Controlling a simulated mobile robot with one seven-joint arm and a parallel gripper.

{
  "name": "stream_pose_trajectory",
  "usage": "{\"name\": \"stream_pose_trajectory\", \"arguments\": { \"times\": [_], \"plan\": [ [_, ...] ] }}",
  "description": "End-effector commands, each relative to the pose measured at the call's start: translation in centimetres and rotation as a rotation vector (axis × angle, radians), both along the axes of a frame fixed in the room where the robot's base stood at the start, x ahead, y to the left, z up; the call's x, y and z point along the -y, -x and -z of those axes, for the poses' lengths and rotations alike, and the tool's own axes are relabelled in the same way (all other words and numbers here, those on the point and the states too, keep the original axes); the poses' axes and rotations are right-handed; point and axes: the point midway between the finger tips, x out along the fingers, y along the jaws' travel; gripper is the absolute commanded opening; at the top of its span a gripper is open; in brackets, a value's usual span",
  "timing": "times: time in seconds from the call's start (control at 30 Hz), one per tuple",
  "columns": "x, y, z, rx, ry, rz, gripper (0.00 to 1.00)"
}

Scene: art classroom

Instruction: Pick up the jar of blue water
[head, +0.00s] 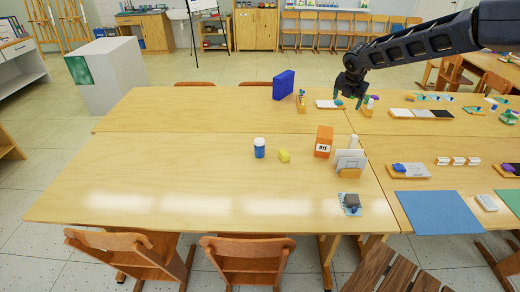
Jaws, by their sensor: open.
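The jar of blue water (259,150) is a small blue jar with a white top. It stands upright on the near half of the wooden table (160,178), around the middle of the picture. My gripper (348,99) hangs at the end of the dark arm coming from the upper right. Its greenish fingertips are apart, with nothing seen held between them. In the picture it is above and to the right of the jar, well clear of it. I cannot tell its exact height above the table.
An orange dye box (324,142) and a holder with white cards (350,160) stand farther right. A blue upright box (283,85) stands at the back. The table's left part is clear. Chairs (128,252) line the front edge.

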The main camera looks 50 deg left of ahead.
Motion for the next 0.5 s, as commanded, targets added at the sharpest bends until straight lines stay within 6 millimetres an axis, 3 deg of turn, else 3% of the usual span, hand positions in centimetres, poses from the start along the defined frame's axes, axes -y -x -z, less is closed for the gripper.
{"name": "stream_pose_trajectory", "arguments": {
  "times": [0.03,0.2,0.5],
  "plan": [
    [-2.2,1.1,1.4,0.0,0.01,-0.065,0.77],
    [-8.5,4.7,5.4,0.017,0.044,-0.295,0.77],
    [-18.4,12.6,13.2,0.058,0.087,-0.68,0.77]
  ]
}}
